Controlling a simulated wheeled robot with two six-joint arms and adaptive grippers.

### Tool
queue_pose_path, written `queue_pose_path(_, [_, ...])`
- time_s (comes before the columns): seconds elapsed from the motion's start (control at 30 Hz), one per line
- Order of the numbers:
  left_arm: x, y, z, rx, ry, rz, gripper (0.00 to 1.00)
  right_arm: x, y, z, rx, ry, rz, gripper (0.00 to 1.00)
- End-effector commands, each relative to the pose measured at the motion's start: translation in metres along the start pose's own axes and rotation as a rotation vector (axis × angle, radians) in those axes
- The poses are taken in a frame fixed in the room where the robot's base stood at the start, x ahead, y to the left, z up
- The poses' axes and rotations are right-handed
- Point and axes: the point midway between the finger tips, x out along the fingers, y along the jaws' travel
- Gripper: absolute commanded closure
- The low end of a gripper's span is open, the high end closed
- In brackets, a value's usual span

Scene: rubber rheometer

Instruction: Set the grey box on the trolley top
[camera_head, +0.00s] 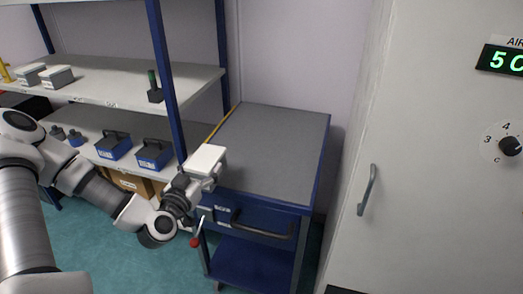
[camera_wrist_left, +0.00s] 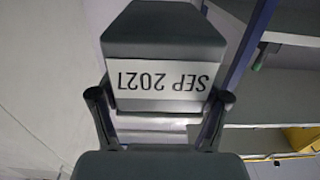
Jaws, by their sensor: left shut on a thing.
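In the head view the held box (camera_head: 207,159) shows a pale top. My left gripper (camera_head: 203,175) is shut on it, with a finger on each side in the left wrist view (camera_wrist_left: 160,97). The box appears at the near left corner of the trolley top (camera_head: 275,140), which is grey and empty. I cannot tell whether the box touches it. My right gripper is not in view.
A shelf rack (camera_head: 120,80) with small boxes and blue cases (camera_head: 153,155) stands left of the trolley. A white cabinet (camera_head: 430,130) with a handle and dial stands right. The trolley's drawer (camera_head: 262,222) has a dark handle. A red-tipped lever (camera_head: 195,242) hangs near the trolley.

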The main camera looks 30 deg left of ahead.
Motion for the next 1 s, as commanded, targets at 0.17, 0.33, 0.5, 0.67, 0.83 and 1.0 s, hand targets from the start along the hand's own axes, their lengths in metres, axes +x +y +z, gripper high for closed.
queue_pose_path(0.17, [0.024, 0.017, 0.006, 0.012, 0.005, 0.007, 0.85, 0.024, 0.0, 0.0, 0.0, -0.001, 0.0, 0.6])
queue_pose_path(0.33, [0.051, 0.036, 0.007, 0.013, 0.005, 0.006, 0.85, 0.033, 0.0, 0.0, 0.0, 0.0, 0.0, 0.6])
queue_pose_path(0.5, [0.086, 0.06, 0.01, 0.011, 0.007, 0.006, 0.85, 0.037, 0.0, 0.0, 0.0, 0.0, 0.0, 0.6])
queue_pose_path(0.67, [0.119, 0.08, 0.012, 0.006, 0.007, 0.002, 0.84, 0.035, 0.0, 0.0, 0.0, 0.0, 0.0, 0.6])
queue_pose_path(0.83, [0.128, 0.086, 0.025, 0.002, 0.001, -0.001, 0.84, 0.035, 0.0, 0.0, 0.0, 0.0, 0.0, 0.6])
queue_pose_path(1.0, [0.127, 0.085, 0.048, 0.001, 0.004, -0.001, 0.84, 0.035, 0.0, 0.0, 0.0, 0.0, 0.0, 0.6])
